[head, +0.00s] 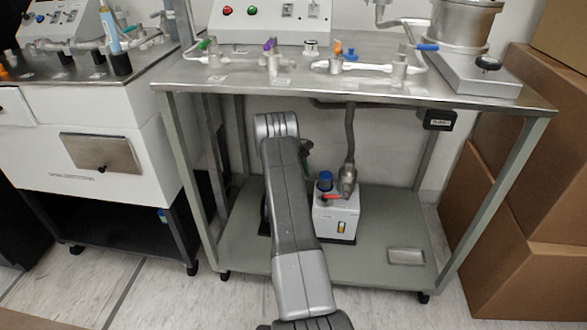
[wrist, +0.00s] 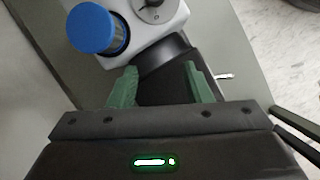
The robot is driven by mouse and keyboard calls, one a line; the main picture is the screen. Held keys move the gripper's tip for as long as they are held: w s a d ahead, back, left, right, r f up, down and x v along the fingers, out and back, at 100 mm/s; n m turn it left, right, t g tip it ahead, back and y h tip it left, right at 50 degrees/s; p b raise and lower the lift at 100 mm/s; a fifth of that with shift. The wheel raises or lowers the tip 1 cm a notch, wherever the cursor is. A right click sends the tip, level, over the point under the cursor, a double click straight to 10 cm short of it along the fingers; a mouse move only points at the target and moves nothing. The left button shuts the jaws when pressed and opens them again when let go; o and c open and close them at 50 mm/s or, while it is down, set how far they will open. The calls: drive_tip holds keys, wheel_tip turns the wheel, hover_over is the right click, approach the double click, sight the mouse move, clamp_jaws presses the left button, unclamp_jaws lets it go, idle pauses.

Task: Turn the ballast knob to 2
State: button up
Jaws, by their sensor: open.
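The white vacuum pump (head: 338,215) stands on the lower shelf of the cart, with a blue cap (head: 325,180) on top. In the wrist view the blue cap (wrist: 94,28) is at the upper left. Beside it is a round grey knob (wrist: 152,8), cut off by the top edge, with a mark like a 0 below it. I take this for the ballast knob; its setting cannot be read. My gripper (wrist: 161,84) is open, with its green fingers apart and nothing seen between them. The knob lies beyond the fingertips, apart from them. In the head view my arm hides the knob.
A grey hose (head: 349,135) drops to a metal fitting with a red handle (head: 331,197) at the pump. The steel tabletop (head: 400,90) is above, and cart legs (head: 495,200) stand at the sides. The shelf (head: 390,220) is clear right of the pump, apart from a small plate.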

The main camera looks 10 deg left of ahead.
drive_tip(key=shift+w+a+p, duration=0.1)
drive_tip(key=shift+w+a, duration=0.2)
drive_tip(key=shift+a, duration=0.3)
drive_tip(key=shift+w+a+p, duration=0.15)
drive_tip(key=shift+w+a, duration=0.15)
drive_tip(key=shift+a, duration=0.3)
drive_tip(key=shift+w+a+p, duration=0.1)
drive_tip(key=shift+w+a, duration=0.2)
drive_tip(key=shift+a, duration=0.3)
drive_tip(key=shift+d, duration=0.1)
drive_tip(key=s+d+b, duration=0.1)
drive_tip(key=d, duration=0.2)
drive_tip(key=s+d+b, duration=0.1)
drive_tip(key=s+d, duration=0.1)
drive_tip(key=d, duration=0.2)
drive_tip(key=s+d+b, duration=0.1)
drive_tip(key=s+d, duration=0.1)
drive_tip(key=d, duration=0.1)
drive_tip(key=shift+s+d+f, duration=0.1)
drive_tip(key=shift+s+d, duration=0.05)
drive_tip(key=shift+b+x, duration=0.95)
drive_tip(key=shift+x, duration=1.35)
